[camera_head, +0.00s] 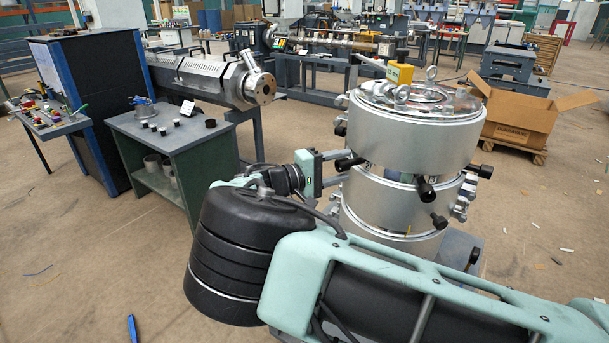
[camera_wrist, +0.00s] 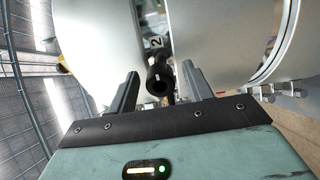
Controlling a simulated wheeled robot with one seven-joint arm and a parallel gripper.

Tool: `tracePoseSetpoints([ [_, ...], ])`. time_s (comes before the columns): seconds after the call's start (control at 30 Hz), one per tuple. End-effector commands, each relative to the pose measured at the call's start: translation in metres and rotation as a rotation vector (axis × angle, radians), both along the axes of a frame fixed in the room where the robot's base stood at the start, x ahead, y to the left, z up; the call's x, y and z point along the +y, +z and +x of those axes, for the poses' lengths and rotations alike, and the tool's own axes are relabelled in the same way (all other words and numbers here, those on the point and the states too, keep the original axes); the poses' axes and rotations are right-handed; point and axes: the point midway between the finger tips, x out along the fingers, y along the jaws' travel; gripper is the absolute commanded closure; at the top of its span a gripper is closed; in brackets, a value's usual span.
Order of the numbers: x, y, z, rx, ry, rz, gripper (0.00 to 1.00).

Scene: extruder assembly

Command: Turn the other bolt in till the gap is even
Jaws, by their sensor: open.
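The extruder die (camera_head: 410,140) is a stack of silver rings, with a dark gap between its upper ring and middle ring. Black-headed bolts stick out around it, one at the front (camera_head: 424,188) and one at its left side (camera_head: 347,163). My gripper (camera_head: 342,168) reaches the left side of the die from the left. In the wrist view its two fingers stand apart, with a black bolt head (camera_wrist: 158,80) between them; contact cannot be told. The evenness of the gap all round is not visible.
A green bench (camera_head: 165,130) with small black parts stands at the left. An open cardboard box (camera_head: 515,118) is behind the die at the right. The floor at the lower left is mostly clear.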

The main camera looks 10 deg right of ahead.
Motion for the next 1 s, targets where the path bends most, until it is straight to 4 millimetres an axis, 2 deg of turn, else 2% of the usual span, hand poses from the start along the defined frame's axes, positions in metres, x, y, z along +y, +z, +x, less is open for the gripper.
tracePoseSetpoints([
  [0.4, 0.092, -0.003, -0.024, 0.000, 0.007, 0.003, 0.50],
  [0.6, 0.130, -0.002, -0.035, 0.000, 0.004, 0.003, 0.50],
  [0.8, 0.152, -0.002, -0.040, 0.001, 0.003, 0.002, 0.50],
  [1.0, 0.156, -0.001, -0.042, 0.000, 0.002, 0.001, 0.50],
])
